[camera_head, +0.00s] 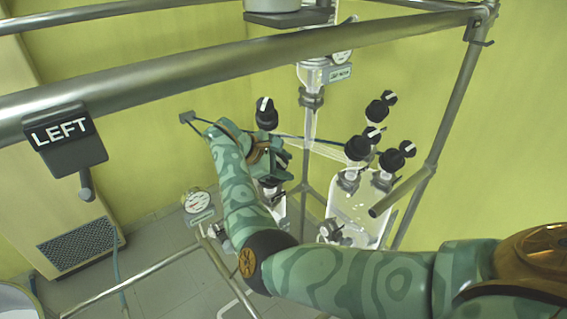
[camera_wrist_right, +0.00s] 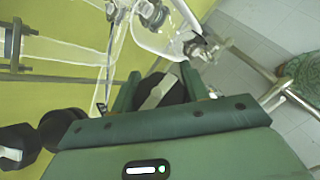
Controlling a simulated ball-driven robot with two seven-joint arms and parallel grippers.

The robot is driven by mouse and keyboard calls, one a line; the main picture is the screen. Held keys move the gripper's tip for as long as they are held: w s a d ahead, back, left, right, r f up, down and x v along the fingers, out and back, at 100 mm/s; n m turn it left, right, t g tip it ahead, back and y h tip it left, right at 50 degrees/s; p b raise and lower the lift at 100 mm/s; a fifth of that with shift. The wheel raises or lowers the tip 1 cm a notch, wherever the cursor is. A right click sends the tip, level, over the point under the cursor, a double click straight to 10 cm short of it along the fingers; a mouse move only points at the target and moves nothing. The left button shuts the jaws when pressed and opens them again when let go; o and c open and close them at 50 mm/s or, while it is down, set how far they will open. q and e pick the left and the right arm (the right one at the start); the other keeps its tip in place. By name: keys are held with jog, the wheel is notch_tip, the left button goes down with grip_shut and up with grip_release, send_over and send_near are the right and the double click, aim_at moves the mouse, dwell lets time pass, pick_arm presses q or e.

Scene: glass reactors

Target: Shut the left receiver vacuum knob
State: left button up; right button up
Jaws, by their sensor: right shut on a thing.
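My right gripper (camera_head: 283,164) reaches in among the glassware in the head view. In the right wrist view, its two green fingers (camera_wrist_right: 158,88) are shut on a black knob (camera_wrist_right: 163,92) with a white stripe. The stripe runs diagonally between the fingers. In the head view the gripper and wrist hide most of this knob, and no label shows beside it. My left gripper is not in view.
Another black knob (camera_head: 266,114) stands just above the gripper. More black knobs (camera_head: 358,148) stand to the right, over a glass vessel (camera_head: 362,212). A steel rail (camera_head: 230,62) with a LEFT sign (camera_head: 62,133) crosses in front. A round gauge (camera_head: 197,201) is at lower left.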

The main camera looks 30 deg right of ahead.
jog(key=m+g+y, duration=0.2)
jog(key=m, duration=0.1)
jog(key=shift+s+a+f+g+y, duration=0.1)
jog(key=shift+s+a+g+y, duration=0.1)
jog(key=shift+g+y, duration=0.1)
jog(key=shift+s+f+m+g+y+b, duration=0.1)
jog(key=shift+m+g+y+b, duration=0.25)
jog(key=shift+m+g+y, duration=0.25)
jog(key=shift+a+f+m+g+y+b, duration=0.1)
jog(key=shift+a+m+g+y+b, duration=0.05)
jog(key=shift+m+y+b, duration=0.35)
jog(key=shift+a+f+m+g+y+b, duration=0.1)
jog(key=shift+m+g+y+b, duration=0.05)
jog(key=shift+m+y+b, duration=0.3)
jog(key=shift+s+a+m+g+y+b, duration=0.1)
jog(key=shift+m+g+y+b, duration=0.05)
jog(key=shift+m+y+b, duration=0.4)
jog(key=shift+s+a+m+g+y+b, duration=0.15)
jog(key=shift+m+y+b, duration=0.15)
jog(key=shift+y+b, duration=0.25)
jog(key=shift+w, duration=0.1)
jog(key=o, duration=1)
jog(key=shift+d+r, duration=0.1)
jog(key=shift+r, duration=0.05)
